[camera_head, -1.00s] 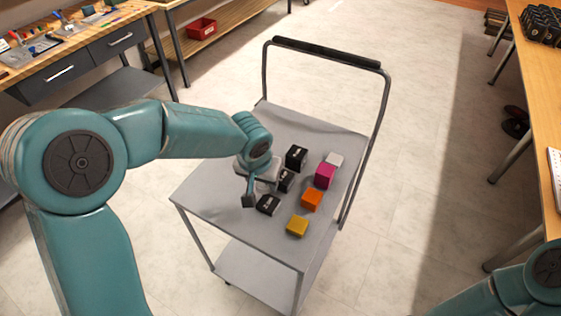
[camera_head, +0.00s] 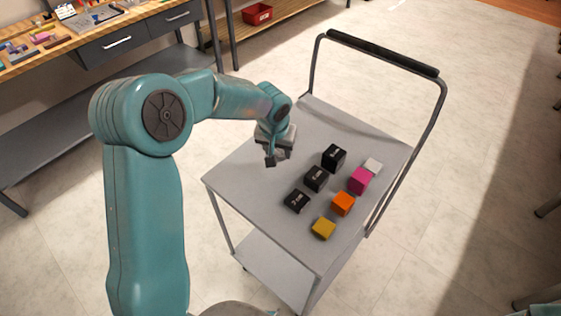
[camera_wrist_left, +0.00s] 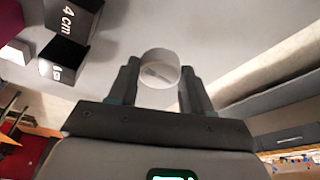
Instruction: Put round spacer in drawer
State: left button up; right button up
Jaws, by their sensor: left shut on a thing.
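My left gripper (camera_head: 277,161) is above the left part of the grey cart top, to the left of the blocks. In the left wrist view its fingers (camera_wrist_left: 160,85) are closed on the round spacer (camera_wrist_left: 160,66), a short white ring held between the fingertips. In the head view the spacer is hard to make out at the gripper. Two dark grey drawers with pale handles, a nearer one (camera_head: 110,49) and a farther one (camera_head: 172,22), sit under the wooden workbench at the upper left. Both look shut. My right gripper is out of view.
The cart (camera_head: 240,180) carries several black labelled blocks (camera_head: 316,179), with pink (camera_head: 360,181), orange (camera_head: 343,204), yellow (camera_head: 323,228) and white (camera_head: 373,166) ones. Its handle (camera_head: 383,54) rises at the far right side. Clear floor lies between cart and workbench.

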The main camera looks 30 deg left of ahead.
aim_at(279, 169)
pick_arm(q)
notch_tip(279, 169, down, 6)
jog(key=shift+w+f, duration=0.1)
jog(key=shift+f, duration=0.1)
jog(key=shift+f, duration=0.15)
jog(key=o, duration=1.1)
